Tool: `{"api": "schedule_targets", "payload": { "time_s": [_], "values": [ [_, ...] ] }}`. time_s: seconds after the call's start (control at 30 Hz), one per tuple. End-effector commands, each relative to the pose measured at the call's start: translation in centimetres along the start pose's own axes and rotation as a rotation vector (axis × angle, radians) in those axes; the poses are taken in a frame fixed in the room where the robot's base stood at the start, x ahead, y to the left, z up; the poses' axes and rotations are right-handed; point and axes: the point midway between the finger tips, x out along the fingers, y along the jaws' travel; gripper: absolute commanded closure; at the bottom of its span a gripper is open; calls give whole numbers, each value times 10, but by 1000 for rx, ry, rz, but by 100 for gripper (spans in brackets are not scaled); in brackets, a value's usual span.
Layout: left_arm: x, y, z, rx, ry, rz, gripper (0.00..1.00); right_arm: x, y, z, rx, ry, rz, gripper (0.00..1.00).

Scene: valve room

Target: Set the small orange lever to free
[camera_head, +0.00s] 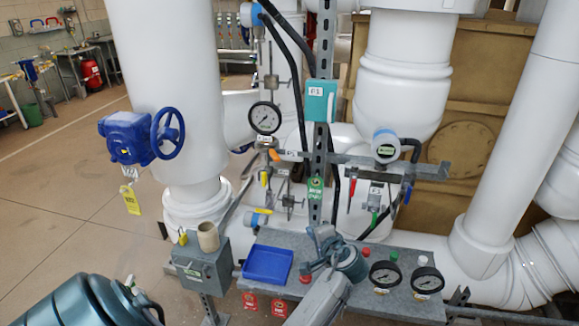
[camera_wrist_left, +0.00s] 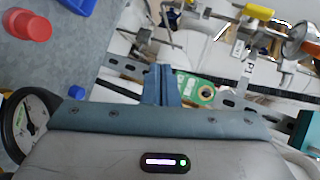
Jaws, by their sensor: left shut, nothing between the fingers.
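The small orange lever (camera_head: 275,156) shows in the head view just below the round pressure gauge (camera_head: 265,118), left of the slotted upright post. Its setting marks are too small to read. My left gripper (camera_head: 316,233) is shut and empty, low in front of the post and below and right of the lever, apart from it. In the left wrist view its closed fingers (camera_wrist_left: 161,84) point up the picture beside a green tag (camera_wrist_left: 197,89). My right gripper is not in view.
A yellow handle (camera_head: 264,179), red handle (camera_head: 352,188) and green handle (camera_head: 374,219) are near. A teal box (camera_head: 320,101) sits on the post. Below are a blue tray (camera_head: 267,265) and gauges (camera_head: 427,280). A blue valve wheel (camera_head: 168,133) stands left.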

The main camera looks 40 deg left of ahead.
Motion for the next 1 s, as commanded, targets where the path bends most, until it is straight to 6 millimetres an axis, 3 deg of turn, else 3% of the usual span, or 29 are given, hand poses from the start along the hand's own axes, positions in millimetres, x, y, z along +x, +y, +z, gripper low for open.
{"api": "schedule_targets", "payload": {
  "time_s": [0.03, 0.2, 0.37, 0.53, 1.0],
  "values": [
    [-5, -33, -15, 4, -21, -64, 100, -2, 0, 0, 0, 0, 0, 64],
    [-24, -116, -40, 33, -112, -243, 100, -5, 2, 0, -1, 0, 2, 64],
    [-40, -163, -50, 45, -176, -339, 100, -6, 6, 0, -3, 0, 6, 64],
    [-46, -178, -53, 49, -202, -371, 100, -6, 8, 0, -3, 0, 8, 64],
    [-48, -177, -52, 49, -203, -371, 100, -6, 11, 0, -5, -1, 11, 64]
  ]
}}
